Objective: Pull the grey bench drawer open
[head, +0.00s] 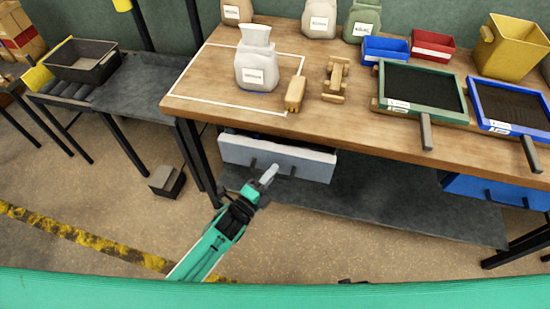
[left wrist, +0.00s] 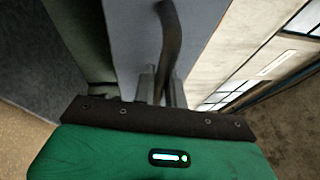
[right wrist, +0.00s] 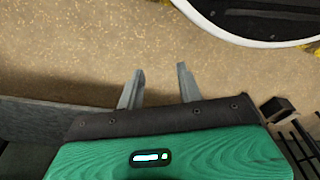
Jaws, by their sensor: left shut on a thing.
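The grey bench drawer (head: 240,150) hangs under the left part of the wooden bench, its pale front facing me. A narrow dark strip shows along its top edge; I cannot tell how far it stands out. My left gripper (head: 270,174) is at the handle on the drawer front. In the left wrist view the gripper fingers (left wrist: 158,86) are shut on the dark curved handle (left wrist: 170,40), close to the grey drawer front (left wrist: 125,30). My right gripper (right wrist: 160,84) is open and empty above the floor; it does not show in the head view.
The wooden bench top (head: 215,75) carries a white bag (head: 257,68), wooden pieces, framed sieves (head: 420,90) and small bins. A dark lower shelf (head: 400,205) runs below the drawer. A small dark box (head: 167,181) lies on the floor at left. The floor before the drawer looks clear.

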